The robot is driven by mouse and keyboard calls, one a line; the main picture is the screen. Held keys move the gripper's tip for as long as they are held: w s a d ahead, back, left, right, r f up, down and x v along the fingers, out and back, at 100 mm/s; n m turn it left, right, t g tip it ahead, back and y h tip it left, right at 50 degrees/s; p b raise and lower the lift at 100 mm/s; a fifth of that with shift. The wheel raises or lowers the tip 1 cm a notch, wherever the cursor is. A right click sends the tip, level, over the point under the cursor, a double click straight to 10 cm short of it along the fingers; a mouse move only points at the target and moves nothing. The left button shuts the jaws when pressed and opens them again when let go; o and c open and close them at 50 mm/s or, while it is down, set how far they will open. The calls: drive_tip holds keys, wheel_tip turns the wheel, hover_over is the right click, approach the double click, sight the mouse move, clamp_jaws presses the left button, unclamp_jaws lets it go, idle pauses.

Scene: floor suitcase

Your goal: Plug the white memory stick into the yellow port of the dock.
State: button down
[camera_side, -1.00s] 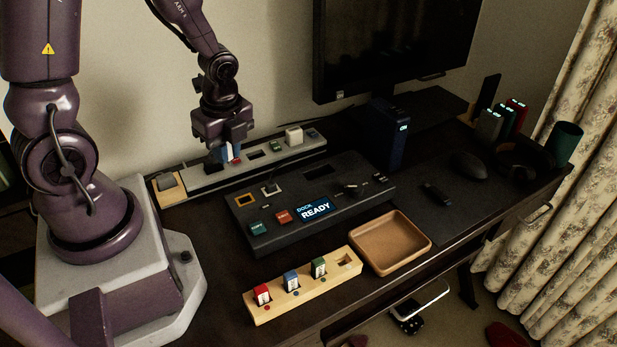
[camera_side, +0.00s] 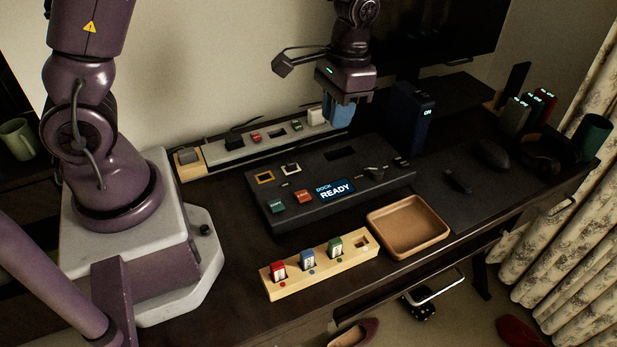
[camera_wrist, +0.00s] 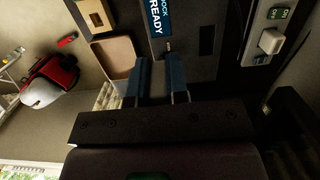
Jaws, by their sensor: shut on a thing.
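The dock (camera_side: 268,204) lies mid-table with its screen reading READY. Its yellow-framed port (camera_side: 264,177) is at the far left of its top, beside a white-framed port (camera_side: 291,168). My gripper (camera_side: 338,124) is above and behind the dock's right part, well right of the yellow port. Its blue fingers are shut on a thin thing, taken as the white memory stick, which they hide in the side view. In the wrist view the fingers (camera_wrist: 158,64) stand a narrow gap apart, and the stick cannot be made out clearly.
A power strip (camera_side: 222,149) with switches and a white plug (camera_side: 317,116) runs behind the dock. In front are a wooden holder (camera_side: 325,272) with red, blue and green sticks and one empty slot, and a tan tray (camera_side: 440,238). A dark tower (camera_side: 410,118) stands right of my gripper.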

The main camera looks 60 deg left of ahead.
drive_tip(key=s+a+f+n, duration=0.1)
drive_tip(key=s+a, duration=0.1)
drive_tip(key=a, duration=0.2)
drive_tip(key=n, duration=0.3)
hover_over(263, 169)
drive_tip(key=d, duration=0.3)
drive_tip(key=shift+h, duration=0.3)
drive_tip(key=f, duration=0.6)
drive_tip(key=s+f, duration=0.1)
drive_tip(key=f, duration=0.3)
drive_tip(key=shift+a, duration=0.2)
drive_tip(key=shift+w+f, duration=0.1)
drive_tip(key=shift+f, duration=2)
drive_tip(key=shift+f, duration=0.2)
